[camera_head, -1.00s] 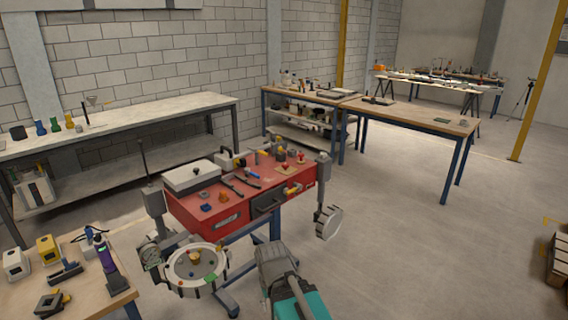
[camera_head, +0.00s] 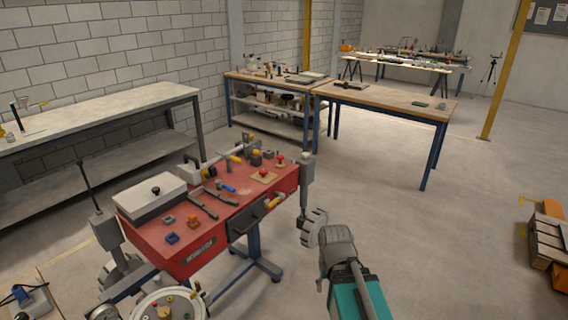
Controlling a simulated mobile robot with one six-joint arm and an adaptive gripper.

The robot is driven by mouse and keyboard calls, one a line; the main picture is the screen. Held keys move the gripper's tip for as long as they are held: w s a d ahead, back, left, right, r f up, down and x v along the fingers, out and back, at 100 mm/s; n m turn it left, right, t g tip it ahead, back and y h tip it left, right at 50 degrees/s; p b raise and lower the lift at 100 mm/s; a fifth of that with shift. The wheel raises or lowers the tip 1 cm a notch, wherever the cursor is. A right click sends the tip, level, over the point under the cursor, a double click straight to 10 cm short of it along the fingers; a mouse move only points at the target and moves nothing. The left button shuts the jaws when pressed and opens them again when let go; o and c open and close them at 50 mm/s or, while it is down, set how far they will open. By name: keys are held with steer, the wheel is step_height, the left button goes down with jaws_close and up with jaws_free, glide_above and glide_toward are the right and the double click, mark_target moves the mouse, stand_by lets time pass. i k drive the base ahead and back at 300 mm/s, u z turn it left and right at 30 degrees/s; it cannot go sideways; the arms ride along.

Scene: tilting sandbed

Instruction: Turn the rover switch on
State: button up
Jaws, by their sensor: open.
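I cannot tell which part, if any, is the rover switch. A teal and grey part, likely my arm (camera_head: 357,297), rises from the bottom edge, to the right of the red unit.
A grey bench (camera_head: 100,118) lines the left wall. A wooden table (camera_head: 390,98) stands behind right, and orange and wooden crates (camera_head: 546,245) at the far right.

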mark_target(263, 172)
steer(key=z, duration=0.1)
steer(key=i, duration=1.4)
steer(key=u, duration=0.55)
